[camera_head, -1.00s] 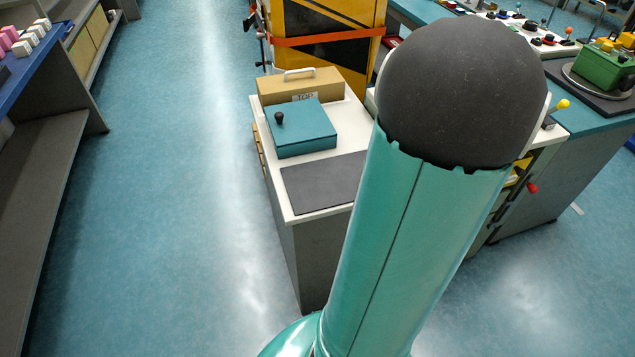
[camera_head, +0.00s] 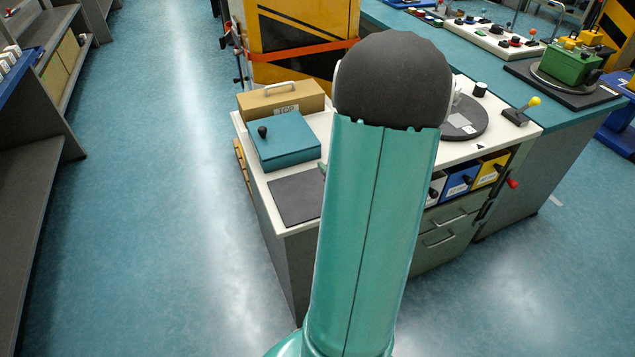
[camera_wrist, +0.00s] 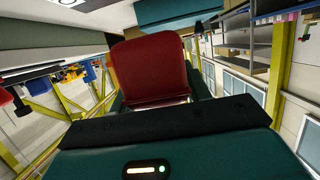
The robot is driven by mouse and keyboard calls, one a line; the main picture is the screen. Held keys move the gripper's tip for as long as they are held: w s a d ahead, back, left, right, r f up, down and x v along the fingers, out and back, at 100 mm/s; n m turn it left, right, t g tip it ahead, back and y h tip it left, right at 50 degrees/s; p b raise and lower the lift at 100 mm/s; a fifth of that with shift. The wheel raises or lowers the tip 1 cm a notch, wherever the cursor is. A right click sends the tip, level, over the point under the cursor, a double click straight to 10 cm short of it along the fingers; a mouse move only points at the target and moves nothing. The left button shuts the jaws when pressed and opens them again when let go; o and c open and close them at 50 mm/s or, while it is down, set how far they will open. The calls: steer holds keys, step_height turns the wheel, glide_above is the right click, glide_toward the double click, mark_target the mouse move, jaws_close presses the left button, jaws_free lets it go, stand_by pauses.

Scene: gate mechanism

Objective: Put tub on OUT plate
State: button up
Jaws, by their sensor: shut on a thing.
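A red block-like thing with rounded corners, which looks like the tub (camera_wrist: 150,68), fills the middle of the wrist view. My gripper (camera_wrist: 155,98) is shut on it, with dark parts of the gripper showing at its sides. In the head view my raised arm hides the gripper and the tub. A flat dark grey plate (camera_head: 296,199) lies on the near left corner of the white counter (camera_head: 262,188), partly hidden by my arm. I cannot read an OUT label on it. Nothing shows on its visible part.
A teal box (camera_head: 286,145) with a black knob and a tan box (camera_head: 280,99) with a handle stand behind the plate. A round dark disc (camera_head: 463,120) lies right of my arm. Coloured bins (camera_head: 458,183) sit below. Open floor lies left.

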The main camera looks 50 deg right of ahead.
steer(key=w+f, duration=0.4)
steer(key=f, duration=0.1)
steer(key=shift+w+a+f, duration=0.15)
steer(key=shift+w+a, duration=0.05)
steer(key=shift+w, duration=0.1)
steer(key=shift+w+f, duration=0.2)
steer(key=shift+f, duration=1.55)
steer(key=shift+f, duration=0.1)
steer(key=o, duration=1)
steer(key=shift+o, duration=0.2)
